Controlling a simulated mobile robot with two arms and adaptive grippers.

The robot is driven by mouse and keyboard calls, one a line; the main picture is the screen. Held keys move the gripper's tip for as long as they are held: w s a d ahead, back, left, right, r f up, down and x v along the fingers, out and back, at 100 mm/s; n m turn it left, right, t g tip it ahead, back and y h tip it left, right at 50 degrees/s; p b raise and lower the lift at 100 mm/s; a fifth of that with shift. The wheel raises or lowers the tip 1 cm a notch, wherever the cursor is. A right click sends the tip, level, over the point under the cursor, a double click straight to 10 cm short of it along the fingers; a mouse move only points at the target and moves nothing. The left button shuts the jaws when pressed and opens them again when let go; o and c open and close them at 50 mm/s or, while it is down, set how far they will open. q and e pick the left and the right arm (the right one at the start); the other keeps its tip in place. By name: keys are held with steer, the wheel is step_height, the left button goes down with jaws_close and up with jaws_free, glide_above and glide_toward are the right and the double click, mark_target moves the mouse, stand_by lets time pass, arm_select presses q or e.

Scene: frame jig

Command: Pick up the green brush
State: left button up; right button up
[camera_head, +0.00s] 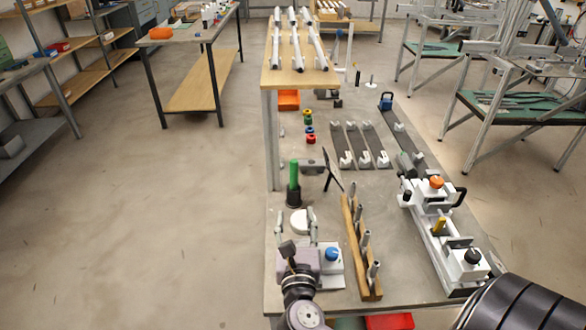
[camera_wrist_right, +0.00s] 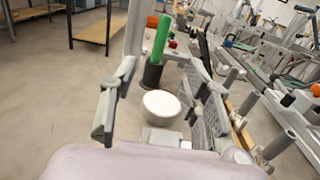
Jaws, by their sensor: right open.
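The green brush (camera_head: 294,175) stands upright, its green handle rising from a black cup-like base (camera_head: 293,197) near the left edge of the workbench. It also shows in the right wrist view (camera_wrist_right: 157,42), beyond the fingers. My right gripper (camera_head: 297,216) is open and empty, its fingers pointing toward the brush from the near side and apart from it. A white round object (camera_head: 299,226) lies between the gripper and the brush; in the wrist view it (camera_wrist_right: 161,104) shows between the two fingers. My left gripper is not in view.
A wooden rail with metal pegs (camera_head: 360,245) lies right of the gripper. A white clamp fixture (camera_head: 440,235) stands farther right. A black upright plate (camera_head: 333,173) is just right of the brush. A post (camera_head: 271,140) and raised shelf (camera_head: 300,77) stand behind it.

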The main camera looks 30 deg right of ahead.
steer(key=shift+x, duration=1.1)
steer(key=p, duration=0.2)
glide_toward(294, 174)
steer(key=shift+w+d+r, duration=0.15)
steer(key=shift+w+d, duration=0.1)
steer(key=shift+w, duration=0.3)
steer(key=shift+w+d+r, duration=0.1)
steer(key=shift+w+d, duration=0.1)
steer(key=shift+w, duration=0.4)
steer(key=x, duration=0.3)
steer(key=shift+w+d+f+p, duration=0.2)
steer(key=shift+w+d+p, duration=0.1)
steer(key=shift+p, duration=0.1)
steer(key=shift+w+d, duration=0.1)
steer(key=shift+w, duration=0.15)
steer(key=p+x, duration=0.1)
steer(key=x, duration=0.3)
steer(key=shift+w+d+f, duration=0.15)
steer(key=shift+d, duration=0.1)
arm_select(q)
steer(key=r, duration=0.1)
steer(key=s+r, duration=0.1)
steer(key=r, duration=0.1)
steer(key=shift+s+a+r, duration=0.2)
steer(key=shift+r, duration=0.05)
